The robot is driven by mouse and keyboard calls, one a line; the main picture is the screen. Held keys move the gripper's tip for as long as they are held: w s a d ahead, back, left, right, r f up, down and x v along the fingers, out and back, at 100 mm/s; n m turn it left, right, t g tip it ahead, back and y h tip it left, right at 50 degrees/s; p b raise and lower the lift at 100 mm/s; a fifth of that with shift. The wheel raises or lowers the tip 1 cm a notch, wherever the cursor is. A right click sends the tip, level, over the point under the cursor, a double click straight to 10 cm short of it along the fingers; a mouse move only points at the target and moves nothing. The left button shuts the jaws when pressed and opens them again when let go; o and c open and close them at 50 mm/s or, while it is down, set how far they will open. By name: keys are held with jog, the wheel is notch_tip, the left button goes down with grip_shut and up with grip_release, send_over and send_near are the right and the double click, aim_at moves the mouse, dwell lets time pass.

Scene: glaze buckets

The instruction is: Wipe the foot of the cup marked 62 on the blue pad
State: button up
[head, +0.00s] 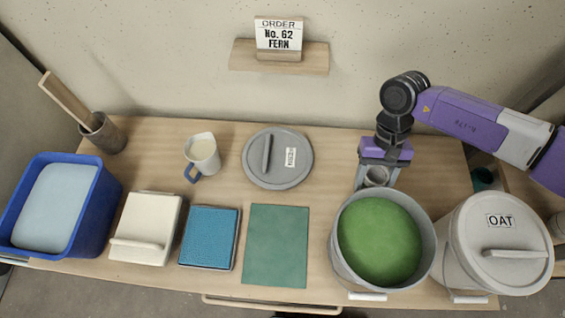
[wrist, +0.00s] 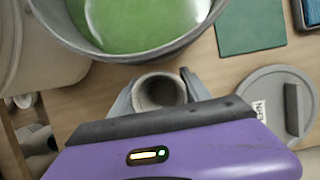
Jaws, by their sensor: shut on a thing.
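My gripper (head: 376,184) points down behind the open bucket of green glaze (head: 340,258) and is shut on a small grey-brown cup (head: 376,174). In the wrist view the cup (wrist: 159,91) sits between the two fingers, its round opening facing the camera. No number shows on it, and its foot is hidden. The blue pad (head: 209,238) lies flat at the table's front, left of the green mat (head: 276,245), well away from my gripper. An order card (head: 278,34) on the wall shelf reads "No. 62 FERN".
A grey lid (head: 290,178) lies behind the green mat. A lidded bucket marked OAT (head: 503,220) stands right of the green glaze. A mug (head: 202,153), a white block-like item (head: 147,225), a blue tub (head: 100,215) and a tool pot (head: 106,137) stand left.

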notch_tip(320, 180, up, 10)
jog(key=p, duration=1.1)
jog(key=shift+s+p, duration=0.3)
jog(key=shift+p, duration=0.1)
jog(key=shift+r+p, duration=0.25)
jog(key=shift+p, duration=0.05)
